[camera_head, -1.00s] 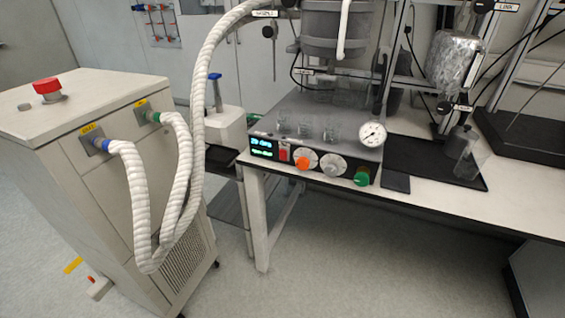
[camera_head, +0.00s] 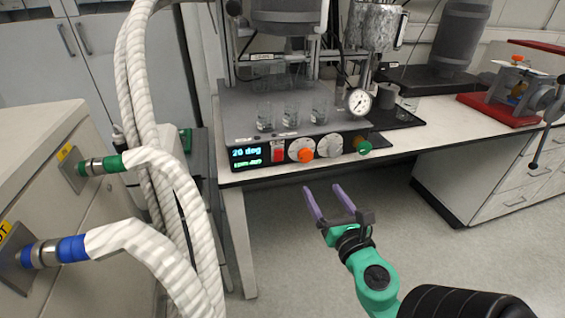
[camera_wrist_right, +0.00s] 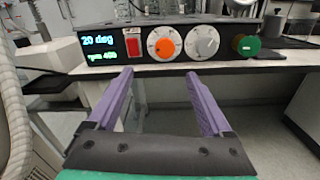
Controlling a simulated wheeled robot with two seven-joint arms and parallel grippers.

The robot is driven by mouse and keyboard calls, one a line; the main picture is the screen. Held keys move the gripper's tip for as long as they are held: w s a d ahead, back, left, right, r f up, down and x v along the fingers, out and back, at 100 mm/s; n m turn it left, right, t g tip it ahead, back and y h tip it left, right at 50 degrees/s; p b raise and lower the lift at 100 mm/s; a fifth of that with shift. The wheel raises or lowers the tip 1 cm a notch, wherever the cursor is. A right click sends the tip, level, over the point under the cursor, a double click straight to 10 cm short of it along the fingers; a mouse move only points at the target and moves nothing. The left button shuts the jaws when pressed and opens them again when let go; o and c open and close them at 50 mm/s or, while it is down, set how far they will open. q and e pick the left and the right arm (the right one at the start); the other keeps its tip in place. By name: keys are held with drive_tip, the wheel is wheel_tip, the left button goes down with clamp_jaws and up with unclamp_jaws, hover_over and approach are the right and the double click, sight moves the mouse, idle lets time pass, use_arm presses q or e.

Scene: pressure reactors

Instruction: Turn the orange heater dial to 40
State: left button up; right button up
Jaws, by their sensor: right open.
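The orange heater dial (camera_head: 305,155) sits on a white scale on the front panel of the heater unit (camera_head: 244,178), at the bench's front edge. It also shows in the right wrist view (camera_wrist_right: 165,47). My right gripper (camera_head: 325,190) is open and empty, with two purple fingers. It is in front of and below the panel, apart from the dial. In the right wrist view the dial lies beyond and between the fingertips. My left gripper is not in view.
A red switch (camera_head: 278,151), a grey dial (camera_head: 330,146) and a green knob (camera_head: 364,147) flank the orange dial. Thick white hoses (camera_head: 165,180) run up on the left, near the cabinet (camera_head: 40,160). Glass beakers (camera_head: 291,112) stand on the unit. The floor before the bench is clear.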

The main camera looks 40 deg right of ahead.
sight(306, 158)
drive_tip(key=p+x, duration=0.1)
drive_tip(key=x, duration=0.3)
drive_tip(key=p+x, duration=0.2)
drive_tip(key=x, duration=0.3)
drive_tip(key=d+p+x, duration=0.1)
drive_tip(key=p+x, duration=0.1)
drive_tip(key=x, duration=0.3)
drive_tip(key=shift+d+f, duration=0.1)
clamp_jaws()
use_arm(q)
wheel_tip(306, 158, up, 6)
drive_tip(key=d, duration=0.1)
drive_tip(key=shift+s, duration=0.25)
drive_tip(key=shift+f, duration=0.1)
use_arm(e)
drive_tip(key=shift+m, duration=0.5)
drive_tip(key=m, duration=0.5)
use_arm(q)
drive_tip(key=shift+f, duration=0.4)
use_arm(e)
drive_tip(key=m, duration=0.6)
